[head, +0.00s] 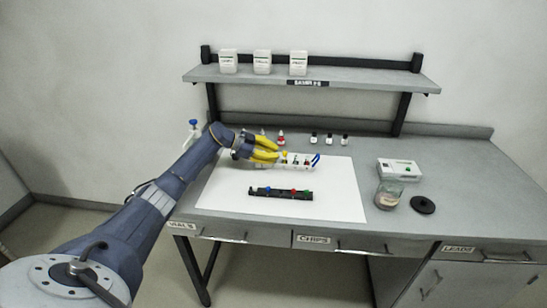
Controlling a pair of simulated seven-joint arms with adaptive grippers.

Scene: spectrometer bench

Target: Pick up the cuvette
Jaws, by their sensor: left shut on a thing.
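My left gripper (277,150) has yellow fingers and reaches in from the left over the white mat. It is shut at the left end of a small white rack (312,167). The thing between its fingertips is small and mostly hidden; I take it to be the cuvette. I cannot tell whether it is clear of the rack. Several small pieces with dark and coloured parts stand in the rack, with a blue piece at its right end. My right gripper is out of view.
A black strip with coloured knobs (280,193) lies on the white mat (335,208). To the right are a white device (398,169), a glass jar (388,195) and a black disc (423,205). Small bottles (330,139) stand behind, below a shelf (350,80).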

